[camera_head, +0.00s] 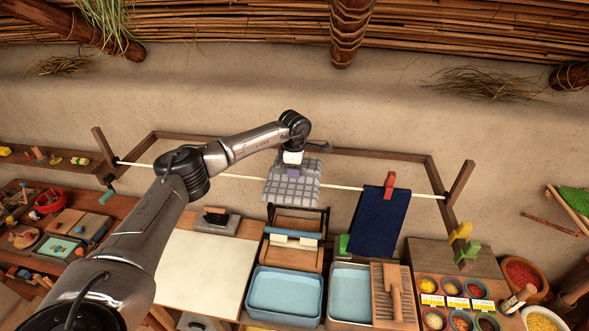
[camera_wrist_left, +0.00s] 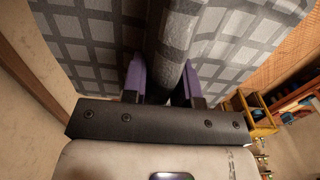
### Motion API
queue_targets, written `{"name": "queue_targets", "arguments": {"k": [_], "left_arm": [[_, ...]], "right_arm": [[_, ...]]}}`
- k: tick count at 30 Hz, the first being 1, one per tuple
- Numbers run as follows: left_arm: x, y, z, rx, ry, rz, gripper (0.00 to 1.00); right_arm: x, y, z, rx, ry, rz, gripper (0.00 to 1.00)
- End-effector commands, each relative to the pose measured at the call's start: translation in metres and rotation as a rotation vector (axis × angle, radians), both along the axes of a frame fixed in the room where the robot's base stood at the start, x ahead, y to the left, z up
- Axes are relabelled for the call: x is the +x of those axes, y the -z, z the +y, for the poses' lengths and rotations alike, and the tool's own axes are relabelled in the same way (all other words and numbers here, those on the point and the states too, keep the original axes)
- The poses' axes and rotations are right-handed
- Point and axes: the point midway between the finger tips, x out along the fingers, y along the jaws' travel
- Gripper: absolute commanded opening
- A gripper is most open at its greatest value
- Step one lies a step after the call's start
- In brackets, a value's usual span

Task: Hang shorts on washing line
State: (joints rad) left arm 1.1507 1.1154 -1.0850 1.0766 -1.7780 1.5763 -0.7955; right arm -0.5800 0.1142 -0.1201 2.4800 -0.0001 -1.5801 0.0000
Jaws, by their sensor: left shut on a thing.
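The grey checked cloth, which I take to be the shorts (camera_head: 284,192), is at the washing line (camera_head: 232,177), left of its middle. It covers a stretch of the line; I cannot tell whether it lies over the line or in front of it. My left gripper (camera_head: 293,171) is at the cloth's upper part, its purple fingers shut on it. In the left wrist view the fingers (camera_wrist_left: 163,80) pinch a rolled fold of the checked fabric (camera_wrist_left: 90,45). My right gripper is not in view.
A dark blue cloth (camera_head: 378,225) hangs farther right on the line, under a red clothespin (camera_head: 389,181). Wooden posts (camera_head: 459,183) hold the line. Below are blue basins (camera_head: 287,291), a wooden washboard (camera_head: 382,305) and a pale board (camera_head: 205,270). The line's left stretch is bare.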

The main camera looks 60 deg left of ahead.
Motion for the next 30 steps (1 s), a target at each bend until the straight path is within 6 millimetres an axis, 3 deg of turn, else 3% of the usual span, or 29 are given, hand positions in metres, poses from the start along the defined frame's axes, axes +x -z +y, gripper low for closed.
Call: {"name": "queue_targets", "arguments": {"k": [15, 30], "left_arm": [[0.000, 0.034, 0.000, 0.000, 0.000, -0.001, 0.11], [0.001, 0.040, 0.000, 0.000, 0.000, -0.001, 0.11]], "right_arm": [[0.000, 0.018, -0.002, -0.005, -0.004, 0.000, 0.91], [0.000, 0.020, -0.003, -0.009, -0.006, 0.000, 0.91]]}}
